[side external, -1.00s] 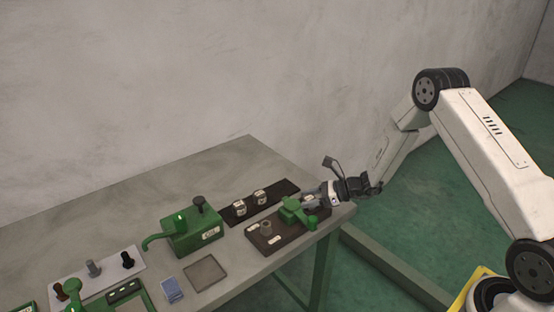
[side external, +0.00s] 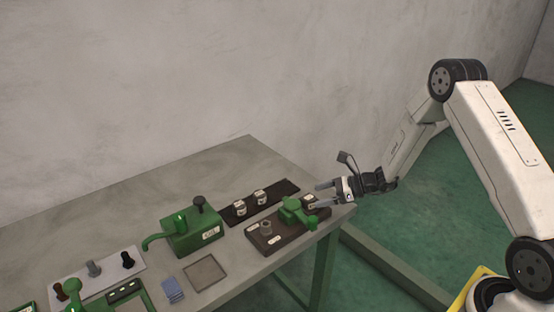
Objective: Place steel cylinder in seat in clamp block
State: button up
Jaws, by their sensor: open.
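A brown base plate (side external: 262,245) near the table's right end carries a green clamp (side external: 291,211), which looks like the clamp block. A short grey cylindrical piece (side external: 265,227) stands on the plate left of the clamp; I cannot tell if it is a part or a fixture. Two short silvery cylinders, a left one (side external: 240,208) and a right one (side external: 260,197), stand on a black strip behind the plate. My gripper (side external: 320,194) is open, its fingers pointing left, just right of the clamp and apart from it. The space between the fingers looks empty. The seat is too small to make out.
A green box with a lever and black knob (side external: 192,232) stands left of the plate. A grey square tray (side external: 205,273) and blue pieces (side external: 173,291) lie in front. A white plate (side external: 110,275) with several knobs is at far left. The table's back middle is clear.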

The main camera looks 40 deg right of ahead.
jog(key=v, duration=0.8)
dwell(0.4)
jog(key=s+a+r+n+g+h, duration=0.3)
jog(key=s+a+n, duration=0.3)
jog(key=n, duration=0.7)
jog(key=s+a+r+n+g+h, duration=0.3)
jog(key=s+a+n+h, duration=0.3)
jog(key=n, duration=0.8)
jog(key=s+r, duration=0.1)
jog(key=s, duration=0.2)
jog(key=shift+a+g, duration=0.4)
